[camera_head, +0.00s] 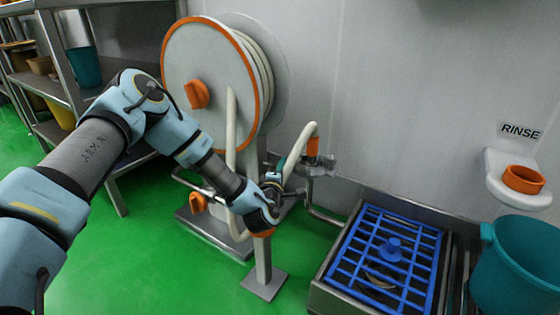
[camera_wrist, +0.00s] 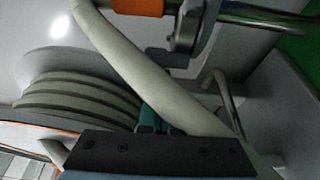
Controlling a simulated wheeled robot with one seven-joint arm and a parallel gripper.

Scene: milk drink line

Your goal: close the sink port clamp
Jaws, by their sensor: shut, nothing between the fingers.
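The sink port clamp (camera_head: 318,165) is a grey metal fitting on the pipe beside the sink, just below the orange hose end (camera_head: 312,146). In the wrist view the metal clamp (camera_wrist: 187,28) shows at the top, beside the orange hose end (camera_wrist: 140,6); I cannot tell its lever position clearly. My gripper (camera_head: 281,168) is shut and empty, left of the clamp and apart from it. In the wrist view its teal fingertips (camera_wrist: 155,118) are next to the pale hose (camera_wrist: 150,60), partly hidden by the dark gripper body.
A hose reel (camera_head: 205,75) stands behind my arm, its pale hose looping close to my gripper. The sink (camera_head: 318,292) with a blue grate (camera_head: 430,237) is at the lower right. A teal bucket (camera_head: 515,270) and a rinse holder (camera_head: 500,170) are further right.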

